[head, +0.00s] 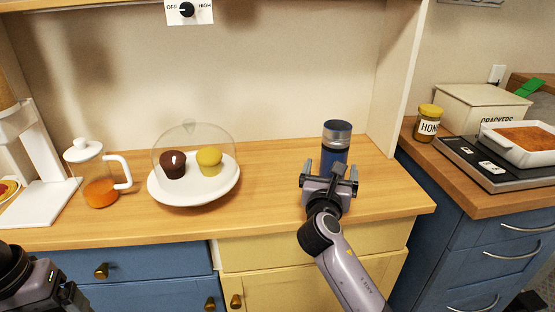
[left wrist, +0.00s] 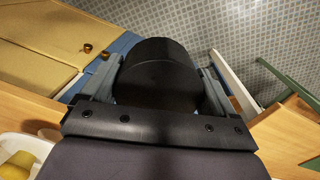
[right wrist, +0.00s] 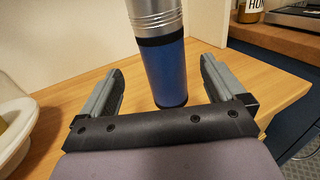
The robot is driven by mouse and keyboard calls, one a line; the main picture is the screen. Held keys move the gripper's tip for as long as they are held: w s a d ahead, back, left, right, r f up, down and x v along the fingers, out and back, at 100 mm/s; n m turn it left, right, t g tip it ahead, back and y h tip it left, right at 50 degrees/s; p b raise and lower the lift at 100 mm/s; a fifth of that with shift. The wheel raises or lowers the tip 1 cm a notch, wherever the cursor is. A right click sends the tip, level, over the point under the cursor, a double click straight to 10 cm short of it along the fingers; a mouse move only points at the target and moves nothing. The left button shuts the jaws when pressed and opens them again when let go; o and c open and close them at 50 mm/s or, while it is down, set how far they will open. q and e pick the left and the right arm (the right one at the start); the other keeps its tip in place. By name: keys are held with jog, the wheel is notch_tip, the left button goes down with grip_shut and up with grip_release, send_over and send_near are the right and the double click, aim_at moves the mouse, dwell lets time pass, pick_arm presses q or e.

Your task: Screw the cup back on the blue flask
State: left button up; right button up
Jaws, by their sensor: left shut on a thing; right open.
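The blue flask (head: 333,156) stands upright near the right end of the wooden counter. Its ribbed silver upper part and blue body show in the right wrist view (right wrist: 166,72). My right gripper (head: 331,169) is open in front of the flask, one finger to each side in the picture; no contact shows. My left gripper (left wrist: 158,68) is shut on a dark, rounded cylinder, seemingly the cup (left wrist: 157,78), away from the flask. In the head view only part of the left arm shows at the lower left corner, and the cup is hidden there.
A white plate (head: 190,200) with two muffins under a clear dome stands mid-counter. A glass jug (head: 100,190) of orange liquid is left of it. A side panel (head: 402,75) rises right behind the flask. Counter between plate and flask is clear.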

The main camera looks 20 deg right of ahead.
aim_at(333, 158)
jog(key=shift+x, duration=2.75)
jog(key=shift+x, duration=2.65)
jog(key=shift+s+d, duration=0.1)
jog(key=shift+r, duration=0.1)
jog(key=c, duration=1.6)
jog(key=shift+r, duration=0.2)
